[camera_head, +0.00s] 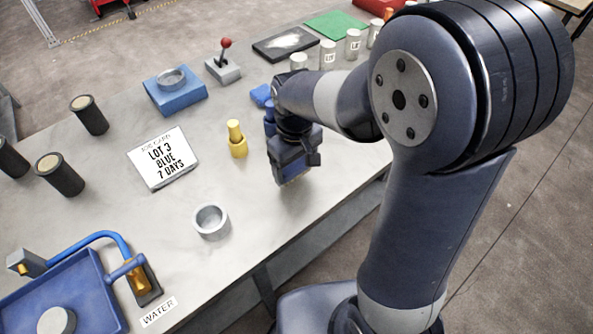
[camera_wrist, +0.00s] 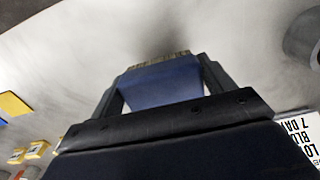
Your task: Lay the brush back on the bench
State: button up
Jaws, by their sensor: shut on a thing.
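My gripper (camera_head: 291,163) hangs over the right part of the grey bench (camera_head: 215,175), near its front edge. In the wrist view my gripper (camera_wrist: 161,82) is shut on the brush (camera_wrist: 162,84), a blue block with a fringe of tan bristles along its far edge. In the head view the brush is mostly hidden by the gripper; only a pale strip shows at the bottom. A soft shadow lies on the bench beyond the bristles in the wrist view. I cannot tell whether the bristles touch the bench.
Left of my gripper stand a yellow bottle-shaped piece (camera_head: 237,140), a lettered card (camera_head: 163,160) and a metal cup (camera_head: 211,222). A small blue thing (camera_head: 262,96) lies behind it. A blue tray (camera_head: 30,310) is at front left. Bare bench lies between cup and gripper.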

aim_at(295, 173)
jog(key=shift+f, duration=1.45)
jog(key=shift+f, duration=0.2)
jog(key=o, duration=0.9)
jog(key=shift+o, duration=0.2)
notch_tip(295, 173, up, 12)
jog(key=shift+r, duration=0.2)
